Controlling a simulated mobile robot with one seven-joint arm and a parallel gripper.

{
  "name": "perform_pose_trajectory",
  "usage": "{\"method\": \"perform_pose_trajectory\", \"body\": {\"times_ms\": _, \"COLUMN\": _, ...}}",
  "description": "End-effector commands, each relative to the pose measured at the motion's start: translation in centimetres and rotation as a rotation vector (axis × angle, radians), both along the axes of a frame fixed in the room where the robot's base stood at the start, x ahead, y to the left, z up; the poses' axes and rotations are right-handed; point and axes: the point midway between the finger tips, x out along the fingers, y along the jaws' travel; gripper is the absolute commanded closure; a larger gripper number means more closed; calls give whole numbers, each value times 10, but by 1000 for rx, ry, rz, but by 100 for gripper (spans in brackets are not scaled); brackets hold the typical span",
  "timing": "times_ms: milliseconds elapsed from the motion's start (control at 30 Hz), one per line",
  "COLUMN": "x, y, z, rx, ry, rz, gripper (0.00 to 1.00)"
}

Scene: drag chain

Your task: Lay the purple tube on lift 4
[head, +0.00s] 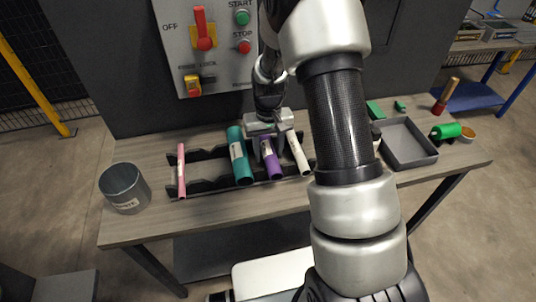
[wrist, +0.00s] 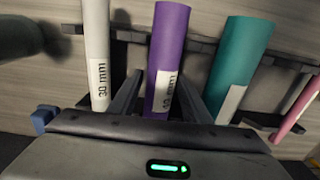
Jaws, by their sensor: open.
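The purple tube (head: 273,170) lies in a black notched rack (head: 210,185) on the workbench, between the teal tube (head: 239,157) and the white tube (head: 299,154). In the wrist view my fingers (wrist: 160,92) stand one on each side of the purple tube, with a visible gap at least on the right. The tube's far end is hidden by my gripper. I cannot make out which place is lift 4.
A pink tube (head: 181,171) lies at the rack's left end. A grey cylindrical bin (head: 124,187) stands left of the rack. A grey tray (head: 425,150), green pieces and a green roller (head: 446,131) are at the right. A switch panel (head: 222,62) rises behind the bench.

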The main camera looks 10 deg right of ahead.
Motion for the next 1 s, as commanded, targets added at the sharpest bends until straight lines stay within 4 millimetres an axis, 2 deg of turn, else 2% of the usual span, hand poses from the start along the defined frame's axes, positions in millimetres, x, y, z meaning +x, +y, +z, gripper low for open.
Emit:
{"method": "perform_pose_trajectory", "body": {"times_ms": 200, "x": 0, "y": 0, "z": 0, "rx": 0, "ry": 0, "rz": 0, "gripper": 56}}
{"method": "perform_pose_trajectory", "body": {"times_ms": 267, "x": 0, "y": 0, "z": 0, "rx": 0, "ry": 0, "rz": 0, "gripper": 65}}
{"method": "perform_pose_trajectory", "body": {"times_ms": 433, "x": 0, "y": 0, "z": 0, "rx": 0, "ry": 0, "rz": 0, "gripper": 93}}
{"method": "perform_pose_trajectory", "body": {"times_ms": 467, "x": 0, "y": 0, "z": 1, "rx": 0, "ry": -1, "rz": 0, "gripper": 96}}
{"method": "perform_pose_trajectory", "body": {"times_ms": 667, "x": 0, "y": 0, "z": 5, "rx": 0, "ry": -1, "rz": 0, "gripper": 96}}
{"method": "perform_pose_trajectory", "body": {"times_ms": 1000, "x": 0, "y": 0, "z": 26, "rx": 0, "ry": -1, "rz": 0, "gripper": 96}}
